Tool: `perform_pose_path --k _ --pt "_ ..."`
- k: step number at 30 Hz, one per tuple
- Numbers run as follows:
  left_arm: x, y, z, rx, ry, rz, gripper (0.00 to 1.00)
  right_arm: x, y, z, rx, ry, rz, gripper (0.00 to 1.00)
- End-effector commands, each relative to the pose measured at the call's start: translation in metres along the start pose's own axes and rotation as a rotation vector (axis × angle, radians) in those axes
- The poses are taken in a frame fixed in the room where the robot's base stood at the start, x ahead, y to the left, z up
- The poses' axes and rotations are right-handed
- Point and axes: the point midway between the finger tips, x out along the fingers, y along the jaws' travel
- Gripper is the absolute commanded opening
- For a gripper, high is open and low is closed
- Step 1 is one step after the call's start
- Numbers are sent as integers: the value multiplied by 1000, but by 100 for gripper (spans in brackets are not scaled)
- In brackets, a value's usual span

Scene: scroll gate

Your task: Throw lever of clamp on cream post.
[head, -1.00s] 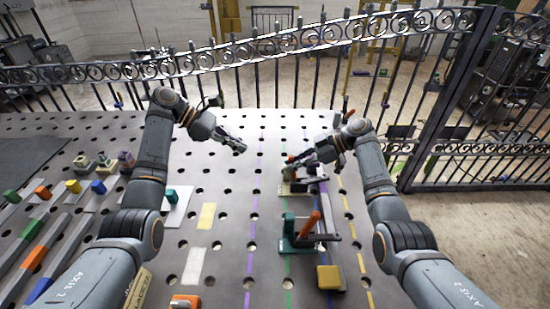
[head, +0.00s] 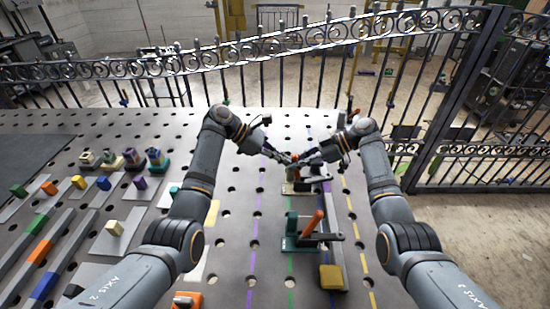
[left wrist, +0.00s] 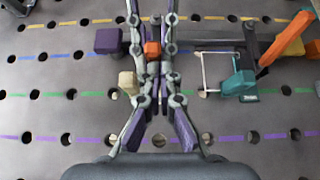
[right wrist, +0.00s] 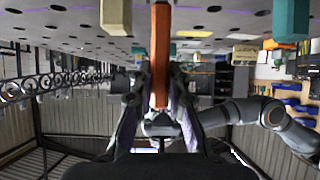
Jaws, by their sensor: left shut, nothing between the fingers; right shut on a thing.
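The clamp on the cream post (head: 297,187) stands at the back of the clamp row; the post also shows in the left wrist view (left wrist: 128,82). Its orange lever handle (right wrist: 160,55) runs between the fingers of my right gripper (right wrist: 161,108), which is shut on it. In the head view the right gripper (head: 310,157) hides part of the clamp. My left gripper (head: 289,160) is shut and empty, close beside the right fingertips and the cream post. Whether the two grippers touch I cannot tell.
A teal-post clamp (head: 291,228) with an orange lever (head: 311,224) stands nearer me. A yellow block (head: 330,277) is in front of it, and a purple block (left wrist: 108,40) is near the grippers. Several blocks are at left. An ornate iron gate (head: 220,60) closes the back.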

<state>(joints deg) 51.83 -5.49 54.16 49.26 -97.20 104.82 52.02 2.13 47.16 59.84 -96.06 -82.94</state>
Motion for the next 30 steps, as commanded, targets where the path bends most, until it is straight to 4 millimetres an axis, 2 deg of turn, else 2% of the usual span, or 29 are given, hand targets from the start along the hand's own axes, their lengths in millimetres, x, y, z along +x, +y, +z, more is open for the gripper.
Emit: perform_pose_path --k 7,12,19,20,25,30 --pt "0 0 0 0 0 0 0 0 0 2 2 -2 0 0" --pt "9 0 14 4 -4 -1 0 0 0 1 2 -2 -1 0" --pt "11 0 17 5 -9 -2 0 3 -1 0 1 3 -4 0" --pt "11 0 17 6 -10 -2 0 3 -1 0 1 3 -4 17" --pt "11 0 16 5 -8 -2 0 2 -1 -1 0 4 -4 40" --pt "11 0 14 2 -4 -1 0 1 0 -2 -1 4 -2 40"
